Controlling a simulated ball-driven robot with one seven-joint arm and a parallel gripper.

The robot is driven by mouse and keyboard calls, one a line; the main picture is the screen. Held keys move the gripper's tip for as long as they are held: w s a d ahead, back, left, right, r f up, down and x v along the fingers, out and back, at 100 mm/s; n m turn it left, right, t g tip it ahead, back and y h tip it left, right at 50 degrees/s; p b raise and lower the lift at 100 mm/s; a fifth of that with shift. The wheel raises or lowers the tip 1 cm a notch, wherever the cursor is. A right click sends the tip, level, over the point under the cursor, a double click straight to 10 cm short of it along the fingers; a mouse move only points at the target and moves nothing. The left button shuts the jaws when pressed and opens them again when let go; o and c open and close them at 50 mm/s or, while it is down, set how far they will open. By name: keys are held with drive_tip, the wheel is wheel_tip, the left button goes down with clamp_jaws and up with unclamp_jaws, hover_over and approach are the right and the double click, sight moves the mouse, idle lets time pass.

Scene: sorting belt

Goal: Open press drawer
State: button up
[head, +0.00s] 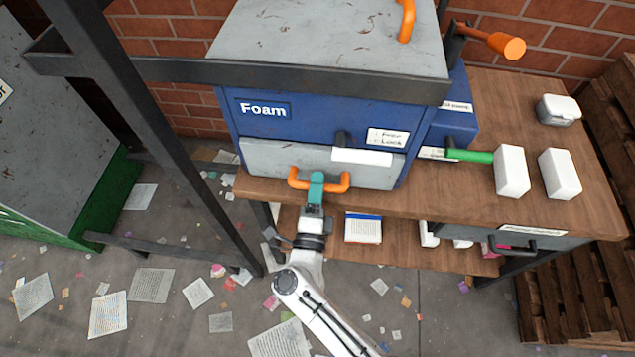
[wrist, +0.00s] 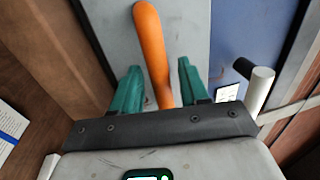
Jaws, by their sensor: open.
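The blue press (head: 325,125), labelled "Foam", stands on a wooden bench. Its grey drawer front (head: 265,160) carries an orange bar handle (head: 335,187); the drawer looks closed. My gripper (head: 316,183) is at the middle of the handle. In the wrist view, the orange handle (wrist: 152,45) runs between the two teal fingers of my gripper (wrist: 160,88), with a gap on both sides. The gripper is open and the handle is not clamped. A white lever (head: 362,156) lies across the drawer front's upper right, under a lock label.
A dark post (head: 150,110) stands left of my arm. Paper scraps litter the floor. A bench drawer (head: 515,243) sits at lower right.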

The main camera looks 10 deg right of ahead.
drive_tip(key=shift+w+d+r, duration=0.1)
drive_tip(key=shift+w, duration=0.3)
drive_tip(key=shift+c, duration=0.2)
clamp_jaws()
